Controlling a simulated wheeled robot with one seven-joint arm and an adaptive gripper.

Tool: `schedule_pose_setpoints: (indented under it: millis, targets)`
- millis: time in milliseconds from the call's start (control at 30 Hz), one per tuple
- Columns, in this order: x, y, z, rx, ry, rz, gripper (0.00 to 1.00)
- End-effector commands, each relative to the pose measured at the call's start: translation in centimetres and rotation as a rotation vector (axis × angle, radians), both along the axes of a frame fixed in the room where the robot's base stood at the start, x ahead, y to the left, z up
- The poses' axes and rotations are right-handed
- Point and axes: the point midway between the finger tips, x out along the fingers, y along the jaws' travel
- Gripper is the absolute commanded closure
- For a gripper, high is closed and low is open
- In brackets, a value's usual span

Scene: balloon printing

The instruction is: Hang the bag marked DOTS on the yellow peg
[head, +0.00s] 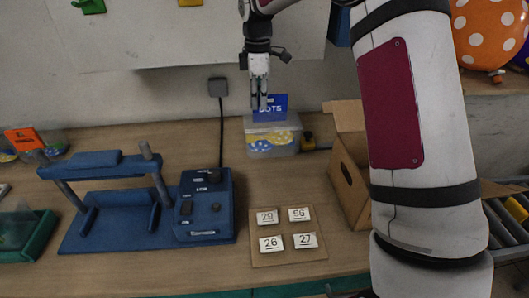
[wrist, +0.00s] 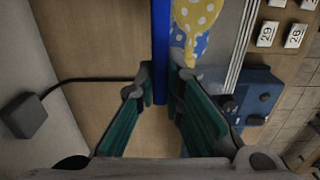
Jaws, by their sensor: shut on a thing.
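The bag marked DOTS (head: 271,139) is clear, with a blue header card (head: 270,108) and yellow and blue dotted balloons inside. My gripper (head: 260,103) is above it, shut on the top of the header card. In the wrist view the card shows edge-on as a blue strip (wrist: 160,50) between my gripper's fingers (wrist: 158,85), with the dotted balloons (wrist: 192,35) beyond. The bag is upright at the back of the table; I cannot tell whether its bottom touches the table. The yellow peg (head: 190,2) is on the wall board at the top edge, partly cut off.
A green peg (head: 90,5) is left of the yellow one. A blue press (head: 120,205) and control box (head: 203,208) stand at left. A board of number tiles (head: 288,237) and a cardboard box (head: 350,165) are at right. Another bag (head: 30,143) has an orange header.

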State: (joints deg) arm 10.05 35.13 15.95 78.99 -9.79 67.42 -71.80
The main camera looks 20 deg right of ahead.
Motion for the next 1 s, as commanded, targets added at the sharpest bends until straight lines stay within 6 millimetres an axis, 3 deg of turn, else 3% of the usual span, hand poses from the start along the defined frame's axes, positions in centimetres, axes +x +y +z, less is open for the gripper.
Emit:
schedule_pose_setpoints:
  millis: [300,533,700,1000]
  targets:
    - [-0.2,0.0,-5.1,0.0,0.003,0.001,1.0]
    - [-0.1,0.0,-6.8,0.0,0.003,0.0,1.0]
    - [-0.2,0.0,-9.1,0.001,0.004,0.001,1.0]
    - [0.0,0.0,-9.7,0.0,0.001,0.0,1.0]
